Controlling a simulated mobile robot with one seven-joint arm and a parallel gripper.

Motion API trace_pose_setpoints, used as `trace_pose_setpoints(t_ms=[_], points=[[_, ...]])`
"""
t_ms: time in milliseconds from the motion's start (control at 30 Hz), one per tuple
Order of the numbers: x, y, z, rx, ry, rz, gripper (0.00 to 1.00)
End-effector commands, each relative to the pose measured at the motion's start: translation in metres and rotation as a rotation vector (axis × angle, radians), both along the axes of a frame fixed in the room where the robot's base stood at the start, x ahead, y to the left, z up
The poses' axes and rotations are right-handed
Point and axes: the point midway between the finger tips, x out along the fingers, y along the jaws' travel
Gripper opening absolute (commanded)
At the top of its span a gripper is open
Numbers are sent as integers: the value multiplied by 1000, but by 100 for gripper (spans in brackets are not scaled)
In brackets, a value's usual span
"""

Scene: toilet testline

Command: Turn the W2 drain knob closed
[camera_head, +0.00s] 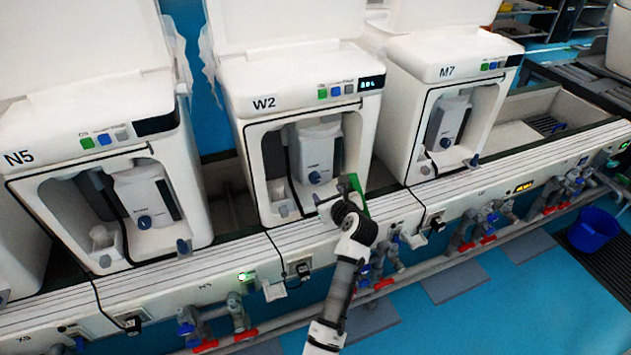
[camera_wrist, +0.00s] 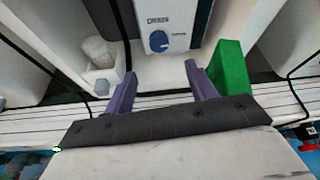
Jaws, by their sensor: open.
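The W2 unit (camera_head: 264,103) is the white machine in the middle of the head view, with an open front bay. A round blue knob (camera_head: 314,177) sits on the grey module inside the bay, and it also shows in the wrist view (camera_wrist: 158,41). The bay's lower right front corner is hidden behind my arm. My gripper (camera_head: 341,190) is at that corner; in the wrist view its two purple fingers (camera_wrist: 157,82) are apart and empty, below the blue knob and not touching it.
A green block (camera_wrist: 232,68) stands close to the right finger. A white cup (camera_wrist: 99,52) is at the bay's left. A ledge with valves and pipes (camera_head: 215,318) runs along the front.

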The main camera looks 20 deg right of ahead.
Motion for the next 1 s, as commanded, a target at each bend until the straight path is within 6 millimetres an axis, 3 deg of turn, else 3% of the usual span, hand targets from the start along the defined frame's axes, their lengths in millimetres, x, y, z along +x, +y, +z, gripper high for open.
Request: trace_pose_setpoints(t_ms=[300,500,700,1000], points=[[59,-1,-23,-1,0,2,56],[86,-2,-34,-1,0,2,56],[101,-3,-40,-4,-1,2,56],[104,-2,-42,-4,0,2,56]])
